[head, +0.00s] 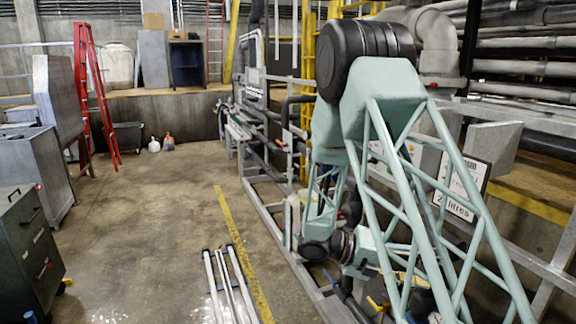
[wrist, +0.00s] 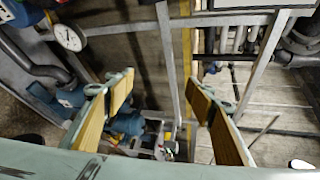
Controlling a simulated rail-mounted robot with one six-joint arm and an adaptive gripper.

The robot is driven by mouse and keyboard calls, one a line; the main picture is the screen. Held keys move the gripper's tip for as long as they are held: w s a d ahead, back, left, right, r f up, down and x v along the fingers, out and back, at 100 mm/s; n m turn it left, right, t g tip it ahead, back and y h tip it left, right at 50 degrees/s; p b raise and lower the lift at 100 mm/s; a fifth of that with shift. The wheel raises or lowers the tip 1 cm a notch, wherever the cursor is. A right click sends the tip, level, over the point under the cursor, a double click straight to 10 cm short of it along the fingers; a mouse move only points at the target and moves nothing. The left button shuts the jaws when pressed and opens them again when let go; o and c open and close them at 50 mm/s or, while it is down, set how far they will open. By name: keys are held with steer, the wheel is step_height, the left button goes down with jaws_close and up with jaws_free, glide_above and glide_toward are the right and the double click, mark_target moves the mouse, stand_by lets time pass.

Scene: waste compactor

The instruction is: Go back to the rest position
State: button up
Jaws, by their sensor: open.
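My gripper (wrist: 160,115) shows in the wrist view with its two wood-coloured finger pads spread wide apart. Nothing is between the fingers. Behind the gap I see a grey metal frame post, pipes and blue fittings (wrist: 125,122). In the head view my pale green lattice arm fills the right side, folded with its black joint high up. My gripper cannot be made out in the head view.
A metal frame with pipes (head: 265,190) runs along the right, beside my arm. A pressure gauge (wrist: 68,37) is at the upper left of the wrist view. A sign (head: 462,187) hangs behind my arm. Metal rails (head: 230,285) lie on the floor.

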steer(key=s+a+r+m+y+b, duration=0.1)
steer(key=s+a+r+m+y, duration=0.2)
steer(key=s+m, duration=0.4)
steer(key=s+r+m+g+y+b, duration=0.1)
steer(key=s+r+m+y+b, duration=0.1)
steer(key=s+r+m, duration=0.45)
steer(key=s+a+r+m+y+b, duration=0.1)
steer(key=s+a+r+m+y, duration=0.2)
steer(key=s, duration=0.6)
steer(key=s+a+r+m+t+y+b, duration=0.2)
steer(key=s+a+m+t+y+b, duration=0.2)
steer(key=s+a+m, duration=0.7)
steer(key=s+m+t+y, duration=0.2)
steer(key=s+m, duration=0.1)
steer(key=m, duration=0.2)
steer(key=shift+s+a+y, duration=0.35)
steer(key=shift+a+y, duration=0.05)
